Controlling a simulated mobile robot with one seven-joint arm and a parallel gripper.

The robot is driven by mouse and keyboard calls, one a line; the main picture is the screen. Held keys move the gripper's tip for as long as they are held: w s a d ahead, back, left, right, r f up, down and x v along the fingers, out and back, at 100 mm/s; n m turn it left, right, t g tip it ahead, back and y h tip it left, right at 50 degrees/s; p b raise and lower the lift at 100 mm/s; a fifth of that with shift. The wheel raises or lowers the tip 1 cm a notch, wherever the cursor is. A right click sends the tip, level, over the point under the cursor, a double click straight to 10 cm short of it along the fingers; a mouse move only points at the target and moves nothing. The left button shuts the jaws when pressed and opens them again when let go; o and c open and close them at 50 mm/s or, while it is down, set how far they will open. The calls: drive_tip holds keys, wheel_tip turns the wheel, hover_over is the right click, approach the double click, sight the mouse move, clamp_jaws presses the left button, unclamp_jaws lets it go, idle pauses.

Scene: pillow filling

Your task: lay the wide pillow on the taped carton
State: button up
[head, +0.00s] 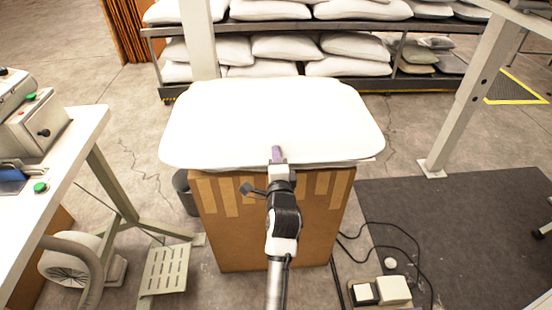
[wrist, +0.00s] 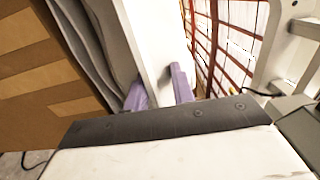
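The wide white pillow (head: 270,115) lies flat over the top of the taped carton (head: 275,235), overhanging its sides in the head view. The carton is brown with lighter tape strips and stands on the floor. My gripper (head: 277,155) is at the pillow's near edge. In the wrist view, its purple fingers (wrist: 160,92) stand on either side of the pillow's white edge (wrist: 150,40) and appear closed on it. Several grey layers (wrist: 90,45) lie between the pillow and the carton (wrist: 45,60). Whether the pillow's full weight rests on them cannot be told.
A rack (head: 300,85) with several white pillows stands behind. A white table (head: 60,150) with a machine is at the left. A grey post (head: 465,100) and a dark mat (head: 450,225) are at the right. Cables and a small box (head: 380,290) lie at the front.

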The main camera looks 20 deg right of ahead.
drive_tip(key=o, duration=0.8)
drive_tip(key=shift+f, duration=0.1)
drive_tip(key=shift+o, duration=0.2)
drive_tip(key=shift+f, duration=0.15)
drive_tip(key=v, duration=0.9)
